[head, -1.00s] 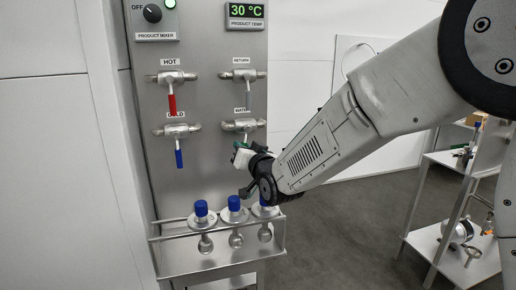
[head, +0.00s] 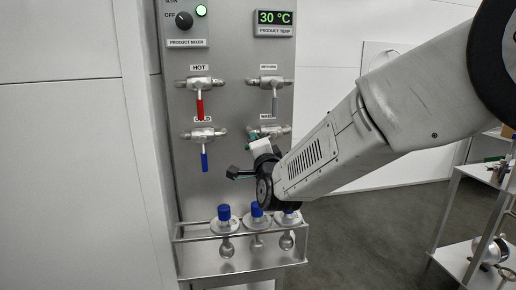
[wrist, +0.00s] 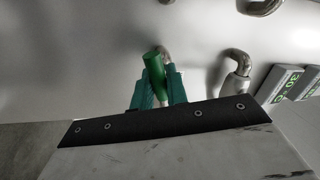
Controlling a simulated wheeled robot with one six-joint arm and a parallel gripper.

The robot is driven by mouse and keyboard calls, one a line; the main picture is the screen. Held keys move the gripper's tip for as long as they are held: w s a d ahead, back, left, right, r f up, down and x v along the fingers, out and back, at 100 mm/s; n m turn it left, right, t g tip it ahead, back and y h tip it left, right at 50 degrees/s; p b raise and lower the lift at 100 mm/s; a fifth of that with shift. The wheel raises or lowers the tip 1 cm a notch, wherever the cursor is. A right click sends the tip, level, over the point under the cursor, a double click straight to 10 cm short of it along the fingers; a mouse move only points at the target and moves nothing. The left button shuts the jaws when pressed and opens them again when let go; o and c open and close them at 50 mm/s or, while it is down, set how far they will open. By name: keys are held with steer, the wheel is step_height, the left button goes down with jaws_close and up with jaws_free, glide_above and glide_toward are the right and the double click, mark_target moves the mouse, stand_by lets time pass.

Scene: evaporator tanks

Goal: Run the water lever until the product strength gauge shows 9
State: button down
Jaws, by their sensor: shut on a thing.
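The water valve (head: 268,130) is at the lower right of the group of valves on the steel panel, its label partly covered by my arm. Its green lever handle (wrist: 154,68) shows in the wrist view between the teal fingers of my gripper (wrist: 158,80), which is shut on it. In the head view my gripper (head: 256,139) is just below and left of the valve, and the handle is mostly hidden. The product temp display (head: 275,17) reads 30 °C. No product strength gauge can be made out in either view.
The red hot lever (head: 200,104), blue cold lever (head: 204,160) and grey return lever (head: 275,102) hang down. A wire rack (head: 240,230) with blue-capped sample bottles (head: 224,213) is below my gripper. A shelf cart (head: 455,255) stands at right.

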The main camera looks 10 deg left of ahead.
steer(key=shift+a+r+m+h, duration=0.1)
steer(key=shift+r+m+h, duration=0.3)
steer(key=shift+m, duration=0.9)
steer(key=shift+r, duration=0.15)
steer(key=c, duration=1.5)
jaws_free()
steer(key=shift+o, duration=0.2)
steer(key=shift+s, duration=0.15)
steer(key=v, duration=0.7)
steer(key=shift+s, duration=0.3)
stand_by(3.3)
